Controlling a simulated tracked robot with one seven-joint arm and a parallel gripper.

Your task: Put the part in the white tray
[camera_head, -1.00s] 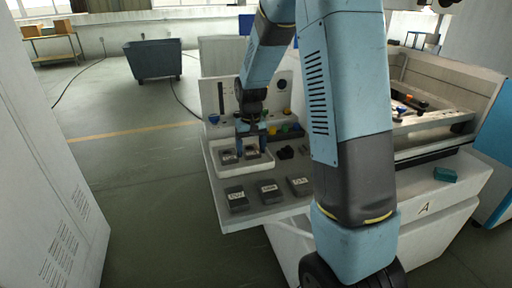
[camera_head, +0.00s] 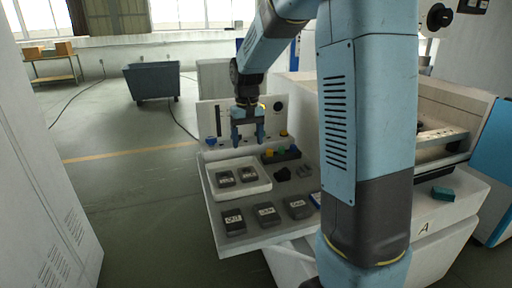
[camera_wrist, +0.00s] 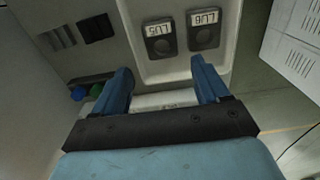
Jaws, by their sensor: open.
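The white tray (camera_head: 243,195) lies on the work surface. Two dark grey parts with white labels, a left one (camera_head: 226,179) and a right one (camera_head: 249,174), lie side by side in it. In the wrist view the tray (camera_wrist: 182,70) holds the same two parts (camera_wrist: 159,40) (camera_wrist: 204,31), their labels upside down. My gripper (camera_head: 248,142) is open and empty, raised above and behind the tray, fingers pointing down. In the wrist view its blue fingers (camera_wrist: 160,70) are apart with nothing between them.
Three labelled grey blocks (camera_head: 234,222) (camera_head: 266,214) (camera_head: 296,208) stand in a row in front of the tray. Small black pieces (camera_head: 283,174) and a holder with coloured knobs (camera_head: 281,156) are to its right. A panel (camera_head: 209,118) stands behind.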

